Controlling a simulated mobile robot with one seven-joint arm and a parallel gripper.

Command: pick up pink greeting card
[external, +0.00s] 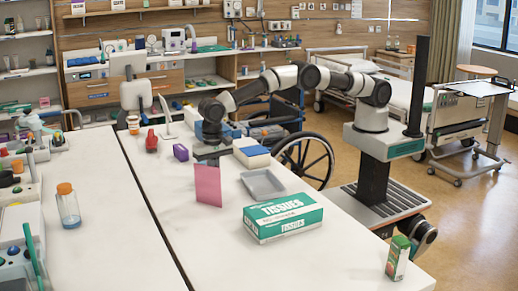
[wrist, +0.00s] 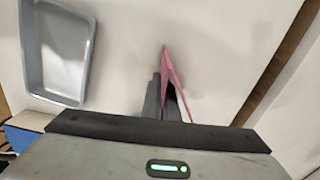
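The pink greeting card (external: 208,186) stands upright, folded, on the white table in the external view. In the wrist view the card (wrist: 172,70) is seen from above as a narrow pink V. My gripper (external: 208,160) is right at the card's top edge, pointing down. In the wrist view my gripper's dark fingers (wrist: 162,95) are close together, one outside the fold and one inside it, with a card panel between them. They look shut on that panel. Whether the card's lower edge touches the table is hard to tell.
A grey tray (external: 263,184) lies right of the card, with a green tissue box (external: 283,217) in front of it.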

